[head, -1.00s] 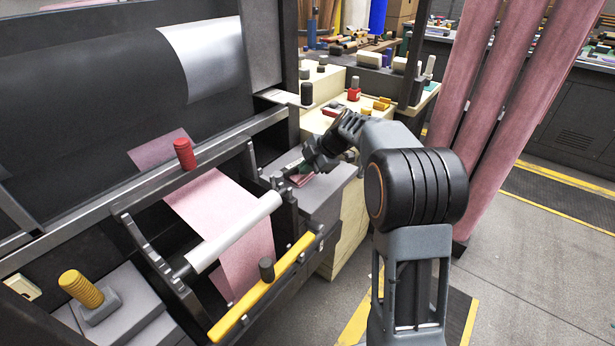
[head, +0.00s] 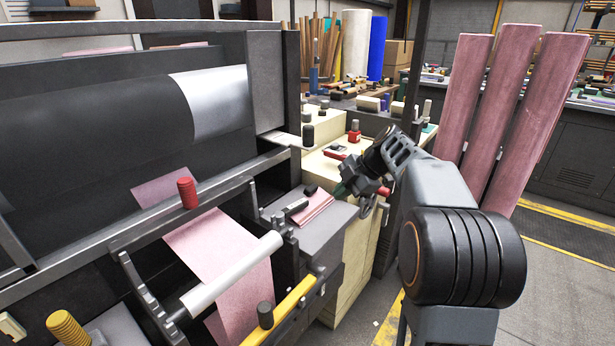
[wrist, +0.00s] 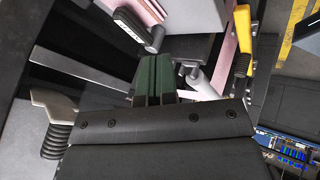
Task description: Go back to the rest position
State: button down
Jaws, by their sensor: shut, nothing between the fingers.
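My gripper (head: 340,189) is raised above the right edge of the grey ledge (head: 330,225) at the machine's right end. Its dark green fingers (wrist: 154,78) are together in the wrist view, with nothing between them. The gripper is apart from a small pink felt stack (head: 312,208) lying on the ledge. In the head view my arm reaches in from the lower right.
Pink felt (head: 225,255) runs down the machine under a white roller (head: 232,272). A yellow bar (head: 290,305) and a red knob (head: 187,192) stick out nearby. Tall pink rolls (head: 500,120) stand at the right. Open floor (head: 555,290) lies at the lower right.

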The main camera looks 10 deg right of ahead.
jog(key=s+f+m+g+h+p, duration=0.15)
jog(key=s+m, duration=0.25)
jog(key=m, duration=0.5)
jog(key=s+f+m+t+h+p, duration=0.1)
jog(key=s+f+m+h+p, duration=0.2)
jog(key=m, duration=0.5)
jog(key=s+a+r+m+h+p, duration=0.2)
jog(key=s+a+r+m+p, duration=0.2)
jog(key=s+r+p, duration=1)
jog(key=shift+s+a+p, duration=0.5)
jog(key=shift+s+a, duration=0.55)
jog(key=shift+a, duration=0.1)
